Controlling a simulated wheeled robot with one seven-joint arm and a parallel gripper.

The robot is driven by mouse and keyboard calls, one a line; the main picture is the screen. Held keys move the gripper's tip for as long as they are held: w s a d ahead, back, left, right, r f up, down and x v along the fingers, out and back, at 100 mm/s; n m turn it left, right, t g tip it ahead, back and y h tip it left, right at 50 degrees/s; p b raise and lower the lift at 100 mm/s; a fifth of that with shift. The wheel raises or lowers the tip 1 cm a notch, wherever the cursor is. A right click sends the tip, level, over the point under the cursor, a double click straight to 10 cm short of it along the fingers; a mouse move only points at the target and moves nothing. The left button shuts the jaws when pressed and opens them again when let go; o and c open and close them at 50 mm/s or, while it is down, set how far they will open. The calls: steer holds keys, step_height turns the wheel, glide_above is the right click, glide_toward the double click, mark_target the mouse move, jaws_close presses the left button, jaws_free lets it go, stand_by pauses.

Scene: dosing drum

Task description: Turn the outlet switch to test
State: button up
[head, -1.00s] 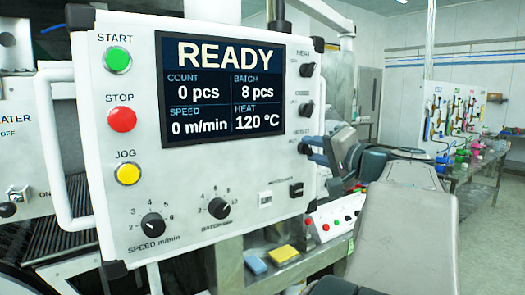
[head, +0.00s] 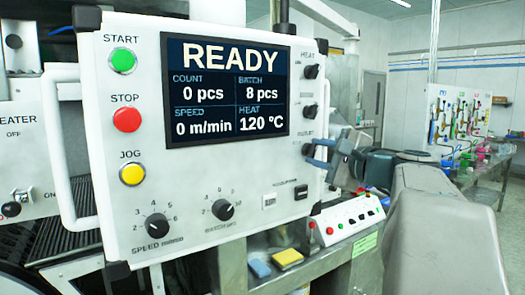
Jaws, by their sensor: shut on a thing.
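The white control panel (head: 200,170) fills the left and middle of the head view, its screen (head: 226,92) reading READY. The outlet switch (head: 308,149) is a small dark knob low on the panel's right edge, below two similar knobs. My gripper (head: 311,151) comes in from the right and is shut on this switch, its grey fingers tilted. The fingers cover much of the knob, so I cannot read which position it points to. The small label above it is blurred.
A heat knob (head: 311,72) and another dark knob (head: 309,110) sit just above the gripper. Open floor lies at right.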

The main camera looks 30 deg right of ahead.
steer(key=shift+m, duration=0.6)
steer(key=o, duration=1)
steer(key=shift+c, duration=0.2)
steer(key=s+d+b, duration=0.1)
steer(key=s+b, duration=0.1)
steer(key=s, duration=1.2)
steer(key=shift+w+f, duration=0.1)
